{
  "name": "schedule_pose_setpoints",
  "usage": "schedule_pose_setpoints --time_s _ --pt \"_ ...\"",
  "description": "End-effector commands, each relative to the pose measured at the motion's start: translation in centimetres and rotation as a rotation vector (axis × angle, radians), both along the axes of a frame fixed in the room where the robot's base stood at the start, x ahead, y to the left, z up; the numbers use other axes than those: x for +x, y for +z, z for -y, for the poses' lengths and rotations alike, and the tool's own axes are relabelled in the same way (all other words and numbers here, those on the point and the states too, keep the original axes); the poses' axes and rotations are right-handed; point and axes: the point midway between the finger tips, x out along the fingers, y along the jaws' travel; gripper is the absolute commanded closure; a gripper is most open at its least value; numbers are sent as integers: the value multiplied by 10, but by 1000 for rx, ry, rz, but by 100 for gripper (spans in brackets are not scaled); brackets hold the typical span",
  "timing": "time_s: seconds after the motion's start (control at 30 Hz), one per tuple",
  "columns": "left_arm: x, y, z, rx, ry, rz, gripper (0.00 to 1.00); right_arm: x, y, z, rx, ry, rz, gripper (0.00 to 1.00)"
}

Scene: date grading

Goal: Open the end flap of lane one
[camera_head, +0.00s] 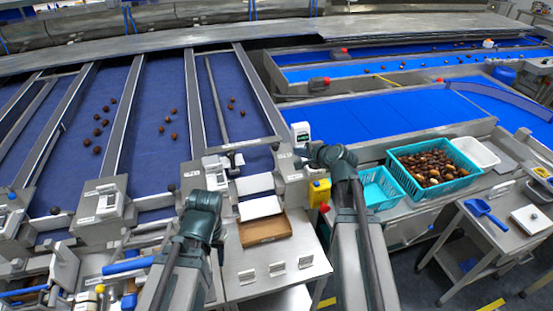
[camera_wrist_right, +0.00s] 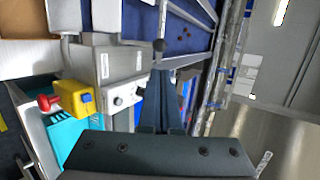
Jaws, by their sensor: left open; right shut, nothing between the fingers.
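The rightmost sorting lane (camera_head: 235,75) has a blue belt with a few dates and a grey bar across its near end, (camera_head: 250,143) apparently the flap. A dark round knob (camera_head: 275,147) sits at that bar's right end; it also shows in the right wrist view (camera_wrist_right: 158,45). Which lane is lane one cannot be read. My right gripper (camera_head: 304,162) is shut and empty, just right of the knob, its fingers (camera_wrist_right: 160,78) pointing toward it with a gap. My left gripper (camera_head: 218,243) is open, low by the brown tray; its fingers are mostly hidden.
A yellow box (camera_head: 320,192) with a red button stands close to my right gripper. A brown tray (camera_head: 265,229) lies between my arms. A turquoise crate of dates (camera_head: 398,178) and an empty turquoise basket (camera_head: 368,197) stand at right. Lane dividers and grey end boxes crowd the left.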

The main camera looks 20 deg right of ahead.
Motion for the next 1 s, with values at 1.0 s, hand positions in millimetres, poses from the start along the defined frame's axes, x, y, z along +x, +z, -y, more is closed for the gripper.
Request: schedule_pose_setpoints --time_s 1.0 --pt "0 -71 0 1 -9 1 50 115 -72 -30 -3 3 -2 100"
